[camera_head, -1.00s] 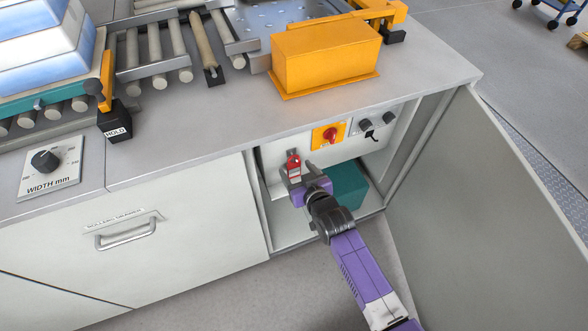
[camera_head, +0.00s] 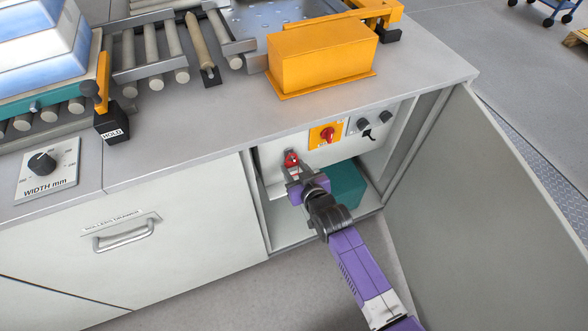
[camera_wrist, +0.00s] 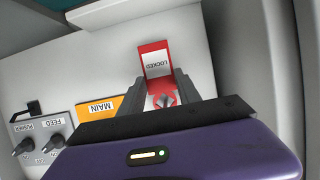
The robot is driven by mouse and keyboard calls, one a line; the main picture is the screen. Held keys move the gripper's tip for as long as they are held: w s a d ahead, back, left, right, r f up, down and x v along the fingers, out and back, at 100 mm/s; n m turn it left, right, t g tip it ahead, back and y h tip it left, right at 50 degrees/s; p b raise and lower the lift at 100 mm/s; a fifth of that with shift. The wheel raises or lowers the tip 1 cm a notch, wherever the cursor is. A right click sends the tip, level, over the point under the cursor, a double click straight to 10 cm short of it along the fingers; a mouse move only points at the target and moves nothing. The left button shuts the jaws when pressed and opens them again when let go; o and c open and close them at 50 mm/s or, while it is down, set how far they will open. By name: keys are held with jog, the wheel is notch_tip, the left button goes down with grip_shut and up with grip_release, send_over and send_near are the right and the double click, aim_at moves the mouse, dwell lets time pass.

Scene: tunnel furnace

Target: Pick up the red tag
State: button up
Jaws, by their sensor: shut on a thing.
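The red tag (camera_wrist: 157,58), with a white "LOCKED" label, shows in the wrist view between and beyond my gripper's fingertips. In the head view the tag (camera_head: 291,158) is a small red shape at the cabinet's inner panel. My gripper (camera_wrist: 155,86) is shut on the tag's near part, with a grey finger on each side. My gripper (camera_head: 294,172) also shows in the head view, inside the open cabinet. The fingers hide part of the tag, and I cannot tell whether the tag touches the panel.
The panel has a red rotary switch on a yellow plate (camera_head: 327,134) and dark knobs (camera_head: 363,124) to its right. A teal box (camera_head: 348,186) stands below. The open door (camera_head: 490,210) bounds the right side, and the counter (camera_head: 200,130) lies above.

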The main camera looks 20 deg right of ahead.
jog(key=shift+r, duration=0.55)
jog(key=s, duration=1.8)
jog(key=shift+p, duration=0.3)
jog(key=shift+f, duration=0.1)
jog(key=w+d+f+m+h+b, duration=0.15)
jog(key=w+d+h+b, duration=0.35)
jog(key=d, duration=0.9)
jog(key=w+d+f+m+b, duration=0.1)
jog(key=w+d+m+b, duration=0.2)
jog(key=d+b, duration=0.8)
jog(key=shift+n+y, duration=0.7)
jog(key=shift+n, duration=0.05)
jog(key=shift+w+r+p+x, duration=0.1)
jog(key=shift+r+p+x, duration=0.35)
jog(key=shift+x, duration=1.3)
jog(key=shift+w+r+p+x, duration=0.15)
jog(key=shift+p+x, duration=0.6)
jog(key=shift+x, duration=0.95)
jog(key=shift+w+r+p+x, duration=0.1)
jog(key=shift+r+p+x, duration=0.35)
jog(key=shift+x, duration=1.3)
